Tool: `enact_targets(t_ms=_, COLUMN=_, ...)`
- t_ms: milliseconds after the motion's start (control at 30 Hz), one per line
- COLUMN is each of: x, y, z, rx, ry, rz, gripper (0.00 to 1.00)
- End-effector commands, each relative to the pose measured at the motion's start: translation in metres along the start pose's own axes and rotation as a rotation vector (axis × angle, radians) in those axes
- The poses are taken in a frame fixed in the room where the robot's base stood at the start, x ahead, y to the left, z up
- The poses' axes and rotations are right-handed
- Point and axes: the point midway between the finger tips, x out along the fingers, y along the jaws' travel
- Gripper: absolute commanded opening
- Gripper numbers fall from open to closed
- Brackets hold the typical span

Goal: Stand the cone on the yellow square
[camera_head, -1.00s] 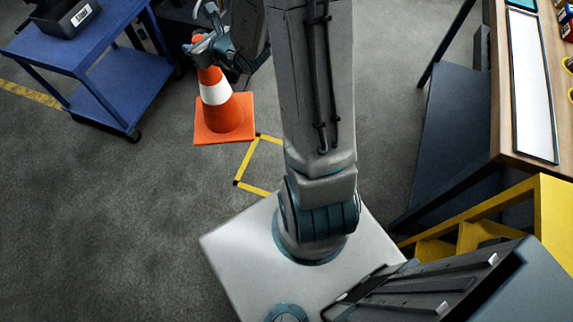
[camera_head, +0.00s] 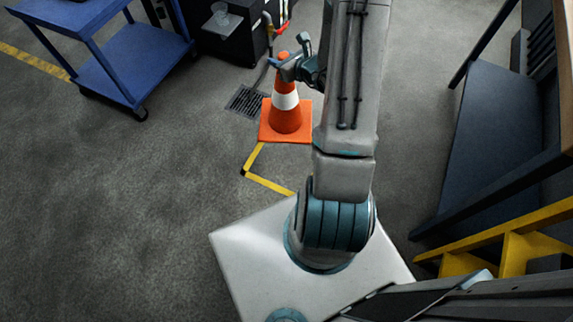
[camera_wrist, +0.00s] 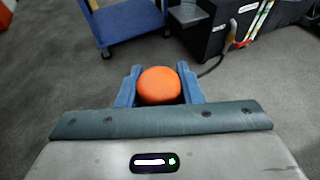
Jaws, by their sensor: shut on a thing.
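The orange cone (camera_head: 286,118) with a white band is upright in the head view. Its square base covers the far corner of the yellow square (camera_head: 268,184), a taped outline on the floor, partly hidden behind my arm and base. Whether the cone touches the floor I cannot tell. My gripper (camera_head: 283,62) is shut on the cone's top. In the wrist view the orange cone top (camera_wrist: 159,85) sits between the two blue fingers of my gripper (camera_wrist: 160,88).
A blue cart (camera_head: 110,65) stands at the upper left. A dark cabinet (camera_head: 228,32) and a floor drain (camera_head: 246,101) lie beyond the cone. A workbench with a dark shelf (camera_head: 490,140) and a yellow frame (camera_head: 500,245) are on the right. The floor at left is clear.

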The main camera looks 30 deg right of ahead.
Motion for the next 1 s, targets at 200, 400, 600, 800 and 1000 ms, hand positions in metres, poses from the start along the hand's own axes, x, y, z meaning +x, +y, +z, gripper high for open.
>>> enact_targets(t_ms=200, x=0.009, y=-0.025, z=-0.090, rx=0.003, ry=0.002, rz=-0.003, gripper=0.00)
enact_targets(t_ms=400, x=0.011, y=-0.043, z=-0.164, rx=0.009, ry=0.003, rz=0.001, gripper=0.00)
enact_targets(t_ms=600, x=0.009, y=-0.053, z=-0.225, rx=0.015, ry=0.004, rz=0.009, gripper=0.00)
enact_targets(t_ms=800, x=0.005, y=-0.058, z=-0.257, rx=0.021, ry=0.002, rz=0.014, gripper=0.00)
enact_targets(t_ms=1000, x=0.014, y=-0.055, z=-0.265, rx=0.020, ry=0.000, rz=0.019, gripper=0.00)
